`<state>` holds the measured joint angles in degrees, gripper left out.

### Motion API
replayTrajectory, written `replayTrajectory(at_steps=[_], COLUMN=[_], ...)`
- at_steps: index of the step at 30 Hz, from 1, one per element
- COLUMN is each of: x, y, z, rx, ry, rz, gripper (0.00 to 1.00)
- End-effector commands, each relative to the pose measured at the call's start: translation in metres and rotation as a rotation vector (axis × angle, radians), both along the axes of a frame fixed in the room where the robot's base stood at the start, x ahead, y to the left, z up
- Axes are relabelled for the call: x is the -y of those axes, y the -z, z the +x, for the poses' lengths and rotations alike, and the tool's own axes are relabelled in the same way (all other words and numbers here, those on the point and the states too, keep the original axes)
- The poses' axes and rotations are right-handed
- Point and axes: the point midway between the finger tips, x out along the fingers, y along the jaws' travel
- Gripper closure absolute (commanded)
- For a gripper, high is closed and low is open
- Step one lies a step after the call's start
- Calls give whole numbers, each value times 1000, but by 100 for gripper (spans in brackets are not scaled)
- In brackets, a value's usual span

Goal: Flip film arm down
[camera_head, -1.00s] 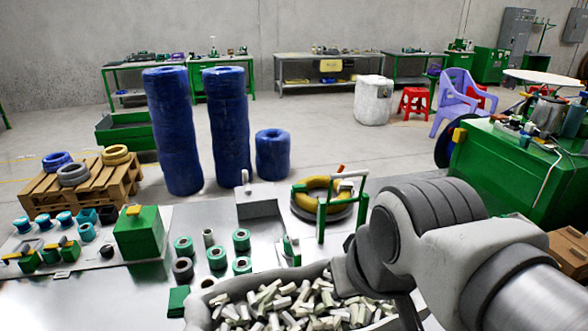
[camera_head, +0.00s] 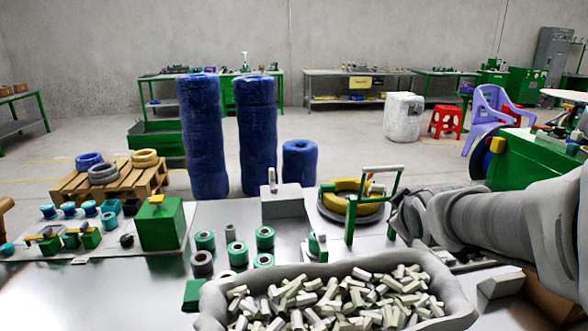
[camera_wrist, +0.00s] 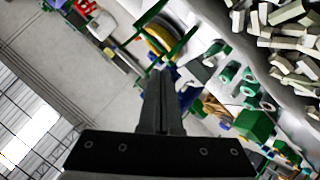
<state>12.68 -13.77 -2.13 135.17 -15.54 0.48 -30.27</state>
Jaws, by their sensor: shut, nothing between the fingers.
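A green film arm frame (camera_head: 376,197) stands beside a yellow coil (camera_head: 352,187) on a round grey base on the metal table. Its upper end tilts up to a white handle (camera_head: 387,168). In the wrist view the green frame (camera_wrist: 150,17) and yellow coil (camera_wrist: 160,40) show beyond the fingers. My gripper (camera_wrist: 160,75) is shut and empty, its fingers pointing toward the frame. The fingertips look close to it in the picture, but I cannot tell whether they touch. In the head view my arm comes in from the right; the fingers are not clearly visible.
A grey bin of pale pieces (camera_head: 335,300) fills the front of the table. Green rolls (camera_head: 265,238), a grey box (camera_head: 283,203) and a green box (camera_head: 161,223) stand left of the frame. Blue rolls (camera_head: 256,135) stand behind on the floor.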

Motion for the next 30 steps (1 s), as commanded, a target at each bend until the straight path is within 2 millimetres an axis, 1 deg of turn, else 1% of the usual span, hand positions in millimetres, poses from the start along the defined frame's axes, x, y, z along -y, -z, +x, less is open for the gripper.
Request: replayTrajectory(at_steps=[1,3,6,10,13,18,23,30], x=[15,31,52,72,80,86,87,87], y=[3,4,9,19,25,33,34,34], z=[17,38,61,80,87,90,89,89], rx=[25,74,141,229,296,386,422,425], ry=[-31,-91,-185,-308,-388,-467,-494,-495], rz=[-68,-183,-349,-542,-657,-774,-815,-817], gripper=[100,100,100,100,100,100,100,100])
